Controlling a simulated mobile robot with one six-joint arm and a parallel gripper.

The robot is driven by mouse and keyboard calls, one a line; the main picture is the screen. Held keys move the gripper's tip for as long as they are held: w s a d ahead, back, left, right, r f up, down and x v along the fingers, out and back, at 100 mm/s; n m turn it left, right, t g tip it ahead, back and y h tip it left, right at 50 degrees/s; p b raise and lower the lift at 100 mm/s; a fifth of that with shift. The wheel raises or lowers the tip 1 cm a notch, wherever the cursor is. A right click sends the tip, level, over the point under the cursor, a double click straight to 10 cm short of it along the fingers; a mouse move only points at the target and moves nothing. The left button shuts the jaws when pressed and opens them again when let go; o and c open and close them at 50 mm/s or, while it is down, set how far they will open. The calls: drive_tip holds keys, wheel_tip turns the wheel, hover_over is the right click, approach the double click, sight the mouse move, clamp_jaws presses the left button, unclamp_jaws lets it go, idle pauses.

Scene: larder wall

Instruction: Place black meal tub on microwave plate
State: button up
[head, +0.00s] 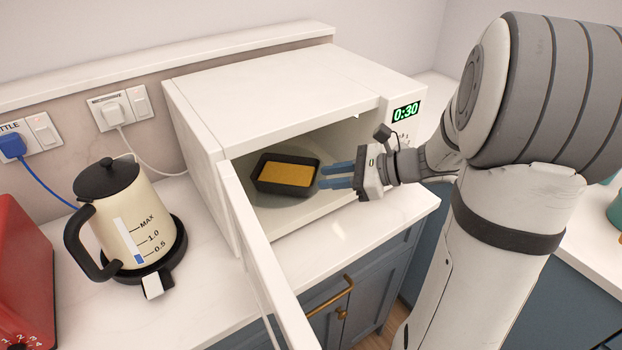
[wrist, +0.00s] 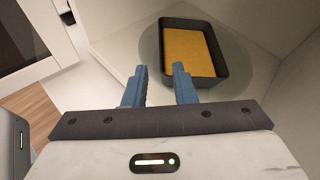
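The black meal tub (head: 257,184) with orange-yellow food in it sits upright on the round glass microwave plate (head: 300,212) inside the open white microwave (head: 270,80). In the wrist view the tub (wrist: 222,72) rests on the plate (wrist: 246,62), ahead and to the right of my fingers. My gripper (head: 322,177) has blue fingers and is at the microwave's opening, just right of the tub. In the wrist view my gripper (wrist: 159,74) has its fingers apart with nothing between them. The right fingertip is close to the tub's near corner; I cannot tell if they touch.
The microwave door (head: 262,255) stands open toward the front left. A cream kettle (head: 118,212) stands on its base at the left, with a red appliance (head: 22,270) beyond it. The microwave display (head: 406,112) reads 0:30. Bare counter (head: 345,235) shows before the opening.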

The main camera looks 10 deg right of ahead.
drive_tip(key=s+f+n+g+h, duration=0.1)
drive_tip(key=s+n+g+h, duration=0.2)
drive_tip(key=s+n+h, duration=0.9)
drive_tip(key=s+n, duration=0.5)
drive_tip(key=n, duration=0.4)
drive_tip(key=shift+a+f+g, duration=0.15)
drive_tip(key=shift+f+g, duration=0.1)
drive_tip(key=shift+g, duration=0.05)
